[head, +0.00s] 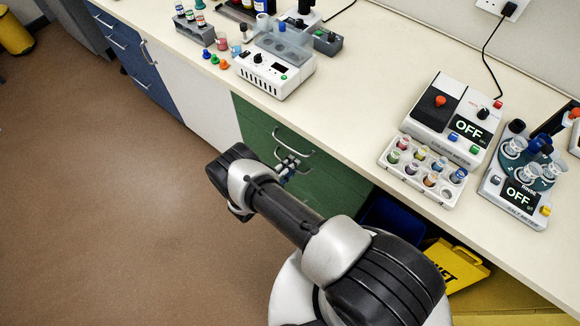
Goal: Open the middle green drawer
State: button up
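The green drawer unit (250,125) stands under the bench, its front facing the floor side. A curved metal handle (295,147) is on its upper part. A second handle (303,171) is lower down, partly hidden by my gripper; it appears to belong to the middle green drawer. My gripper (288,167) is at this lower handle, in front of the green front. Its fingers are small and partly covered by my arm, so I cannot tell if they are open or touching the handle. No green drawer looks pulled out. The lowest part of the unit is hidden behind my arm.
Instruments and tube racks stand on the cream benchtop (350,115), whose front edge runs above the drawers. A white cabinet (190,95) and blue drawers (130,55) are to the left. A yellow sign (455,265) and blue bin are under the bench at right. The brown floor (100,200) is clear.

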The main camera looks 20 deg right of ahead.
grip_shut()
dwell(0.3)
dwell(0.5)
